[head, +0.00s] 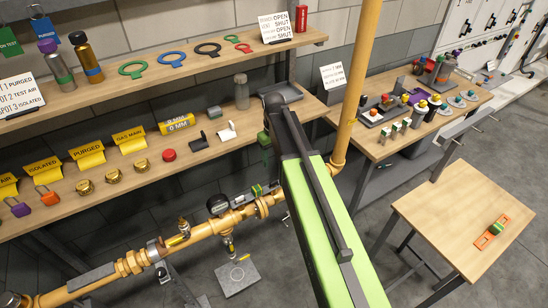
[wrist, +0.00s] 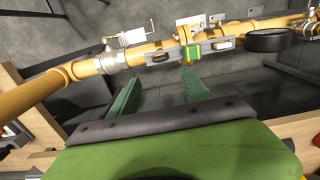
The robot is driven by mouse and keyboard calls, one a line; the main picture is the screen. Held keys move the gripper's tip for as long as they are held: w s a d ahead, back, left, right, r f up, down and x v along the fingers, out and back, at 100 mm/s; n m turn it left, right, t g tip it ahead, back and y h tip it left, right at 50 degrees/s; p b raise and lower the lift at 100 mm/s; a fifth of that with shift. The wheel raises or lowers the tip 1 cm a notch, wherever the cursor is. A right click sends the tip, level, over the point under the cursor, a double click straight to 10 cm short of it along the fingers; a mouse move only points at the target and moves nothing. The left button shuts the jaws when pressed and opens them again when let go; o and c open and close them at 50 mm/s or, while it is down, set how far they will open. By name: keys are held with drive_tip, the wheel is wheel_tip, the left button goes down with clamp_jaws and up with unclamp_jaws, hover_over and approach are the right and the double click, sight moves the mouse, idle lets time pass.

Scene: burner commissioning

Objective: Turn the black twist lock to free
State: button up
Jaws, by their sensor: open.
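My gripper (wrist: 158,92) is open in the wrist view, with its two green fingers apart and nothing between them. Beyond the fingertips runs the yellow gas pipe (wrist: 88,68). A grey bar with a green and yellow block (wrist: 193,50) sits along the pipe, ahead of the right finger and apart from it. A round black part (wrist: 268,40) is at the pipe's right; I cannot tell whether it is the twist lock. In the head view a round black part (head: 218,203) also shows on the pipe, and my arm covers part of the pipe's right end.
A wooden shelf (head: 235,135) with padlocks, yellow signs and caps stands above the pipe. A vertical yellow pipe (head: 347,90) rises to the right of my arm. A small table (head: 450,215) with an orange and green piece stands at right. Grey floor around it is clear.

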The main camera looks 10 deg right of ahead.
wheel_tip(320, 180, up, 4)
drive_tip(key=p, duration=0.2)
drive_tip(key=shift+r+p, duration=0.15)
drive_tip(key=shift+p, duration=0.15)
drive_tip(key=s+f+m+b, duration=0.3)
drive_tip(key=s+f+b, duration=0.8)
drive_tip(key=s, duration=0.3)
drive_tip(key=shift+s+f+m+b, duration=0.3)
drive_tip(key=shift+s+m, duration=0.1)
